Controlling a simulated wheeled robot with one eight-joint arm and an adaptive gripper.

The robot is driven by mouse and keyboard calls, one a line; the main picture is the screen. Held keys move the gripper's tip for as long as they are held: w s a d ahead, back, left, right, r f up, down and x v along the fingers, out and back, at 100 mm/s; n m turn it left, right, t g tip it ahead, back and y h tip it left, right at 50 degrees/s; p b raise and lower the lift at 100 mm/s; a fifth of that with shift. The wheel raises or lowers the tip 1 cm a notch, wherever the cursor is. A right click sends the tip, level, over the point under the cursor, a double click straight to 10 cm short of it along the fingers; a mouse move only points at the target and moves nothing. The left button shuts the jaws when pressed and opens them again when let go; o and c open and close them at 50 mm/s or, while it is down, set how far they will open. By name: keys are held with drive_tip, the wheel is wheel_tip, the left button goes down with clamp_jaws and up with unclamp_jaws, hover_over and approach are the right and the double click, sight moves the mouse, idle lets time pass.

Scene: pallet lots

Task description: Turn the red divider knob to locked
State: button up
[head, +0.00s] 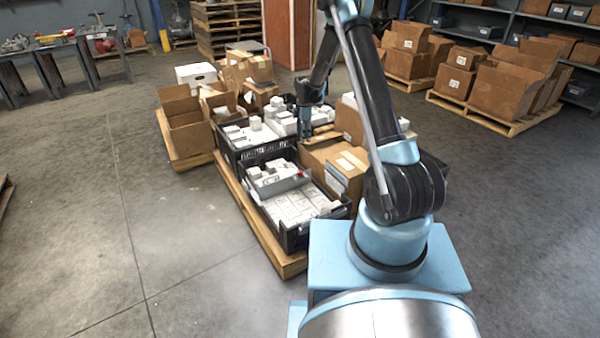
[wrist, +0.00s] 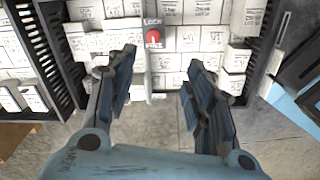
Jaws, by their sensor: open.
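I cannot tell exactly which way the knob points. A small red spot, which looks like a knob (head: 300,173), also shows on the grey divider (head: 281,184) in the near crate in the head view. My gripper (wrist: 161,72) is open and empty, its fingers either side of the strip and apart from the knob. In the head view my gripper (head: 305,128) hangs above the pallet load.
The near black crate (head: 291,238) holds white boxes on a wooden pallet (head: 262,232). Cardboard boxes (head: 336,168) stand beside it on the right, and another black crate is behind. Bare concrete floor (head: 130,210) lies to the left.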

drive_tip(key=n, duration=0.1)
hover_over(300, 171)
wheel_tip(300, 171, down, 6)
wheel_tip(300, 171, down, 16)
drive_tip(key=shift+f, duration=0.2)
idle(0.4)
drive_tip(key=c, duration=1.1)
